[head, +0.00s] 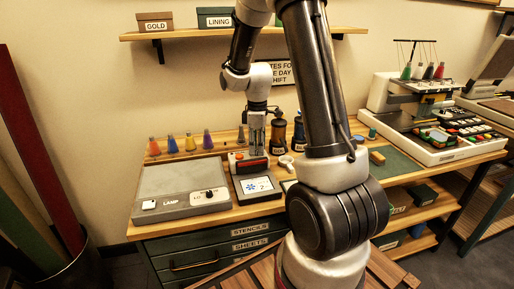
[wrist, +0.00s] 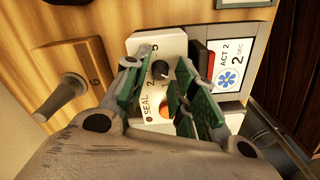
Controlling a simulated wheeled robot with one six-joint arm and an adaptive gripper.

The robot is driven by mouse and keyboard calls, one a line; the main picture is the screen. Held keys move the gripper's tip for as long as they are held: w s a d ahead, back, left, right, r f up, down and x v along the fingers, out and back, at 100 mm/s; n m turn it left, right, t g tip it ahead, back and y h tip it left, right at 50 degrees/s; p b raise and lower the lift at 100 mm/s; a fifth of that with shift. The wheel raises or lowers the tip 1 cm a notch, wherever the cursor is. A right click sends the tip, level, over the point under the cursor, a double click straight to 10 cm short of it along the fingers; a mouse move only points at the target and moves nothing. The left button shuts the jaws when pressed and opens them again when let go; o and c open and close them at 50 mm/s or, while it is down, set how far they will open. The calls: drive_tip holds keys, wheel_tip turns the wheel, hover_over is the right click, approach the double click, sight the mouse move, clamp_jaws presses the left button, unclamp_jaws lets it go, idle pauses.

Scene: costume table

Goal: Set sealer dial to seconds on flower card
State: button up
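The sealer (wrist: 172,45) is a white panel lettered SEAL, with a small dark dial (wrist: 160,69) and printed numbers, one of them a 2. Which number the dial's pointer faces is too small to tell. The flower card (wrist: 229,68), right of the sealer in the wrist view, reads ACT 2 and 2 SEC above and beside a blue flower; it also shows in the head view (head: 258,185). My gripper (wrist: 157,78) is open, its green-padded fingers on either side of the dial with visible gaps. In the head view my gripper (head: 257,152) points down over the sealer.
A grey lamp panel (head: 165,180) lies left of the card. Several coloured cones (head: 190,143) stand behind it. Two dark bottles (head: 298,135) stand right of my gripper. A wooden block (wrist: 75,68) lies left of the sealer in the wrist view.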

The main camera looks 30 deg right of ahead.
drive_tip(key=shift+f, duration=0.4)
clamp_jaws()
drive_tip(key=shift+m, duration=0.3)
drive_tip(key=m, duration=1.1)
drive_tip(key=shift+m, duration=0.3)
drive_tip(key=m, duration=0.5)
drive_tip(key=shift+m, duration=0.3)
